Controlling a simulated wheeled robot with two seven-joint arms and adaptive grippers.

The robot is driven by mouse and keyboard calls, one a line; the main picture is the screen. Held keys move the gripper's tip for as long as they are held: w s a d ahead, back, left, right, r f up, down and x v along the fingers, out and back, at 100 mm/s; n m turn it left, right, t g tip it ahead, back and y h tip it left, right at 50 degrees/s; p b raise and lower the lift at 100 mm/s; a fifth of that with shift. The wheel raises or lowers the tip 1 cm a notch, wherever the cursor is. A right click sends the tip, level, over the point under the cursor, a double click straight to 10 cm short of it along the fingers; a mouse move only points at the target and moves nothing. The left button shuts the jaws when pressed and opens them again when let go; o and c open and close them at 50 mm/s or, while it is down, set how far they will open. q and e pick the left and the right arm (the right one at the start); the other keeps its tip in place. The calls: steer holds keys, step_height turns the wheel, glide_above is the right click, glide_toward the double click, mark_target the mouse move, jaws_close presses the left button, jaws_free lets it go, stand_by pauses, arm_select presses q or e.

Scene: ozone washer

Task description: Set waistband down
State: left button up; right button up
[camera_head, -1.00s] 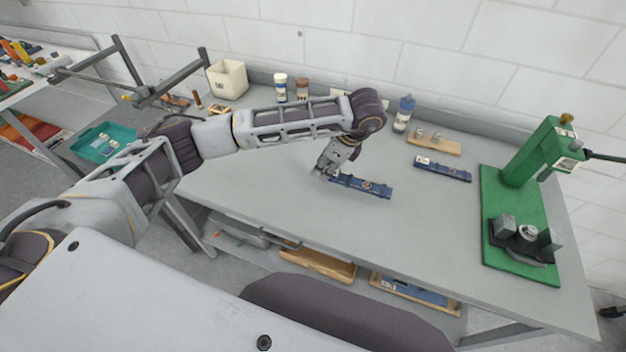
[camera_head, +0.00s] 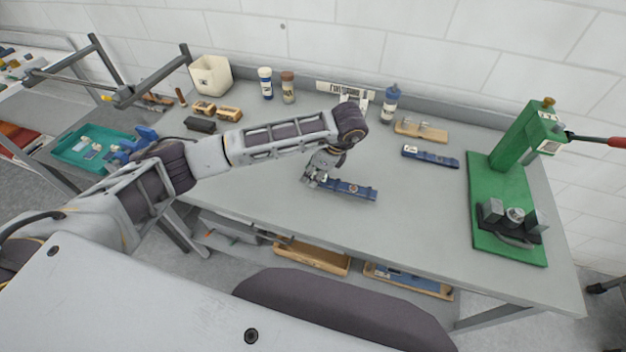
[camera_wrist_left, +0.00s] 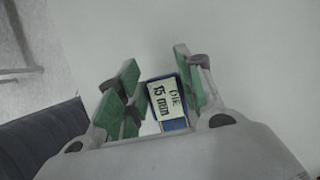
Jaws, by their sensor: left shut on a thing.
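The waistband is most likely the long dark blue strip (camera_head: 350,190) at the middle of the grey workbench (camera_head: 290,215). My left gripper (camera_head: 317,178) is shut on its left end, and the strip extends to the right from the fingers. It lies low over the bench top; I cannot tell whether it touches. In the left wrist view, the green finger pads (camera_wrist_left: 160,95) flank a blue piece with a pale label (camera_wrist_left: 167,100) reading "DIE 15 mm". Most of the strip is hidden there. My right gripper is not in view.
A similar blue strip (camera_head: 430,157) lies farther back right. A green press (camera_head: 505,205) stands at the right. Bottles (camera_head: 265,83), a blue-capped bottle (camera_head: 390,103), a wooden block (camera_head: 421,130) and a cream bin (camera_head: 211,75) line the back. The front bench surface is clear.

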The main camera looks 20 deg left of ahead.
arm_select(q)
steer(key=shift+f, duration=0.1)
steer(key=shift+f+p, duration=0.35)
steer(key=shift+f, duration=1.55)
steer(key=o, duration=1.1)
steer(key=shift+c, duration=0.2)
steer(key=b+v, duration=0.1)
steer(key=v, duration=0.4)
steer(key=shift+r, duration=0.35)
steer(key=shift+p+v, duration=0.4)
steer(key=shift+v, duration=2.9)
steer(key=shift+d+f, duration=0.1)
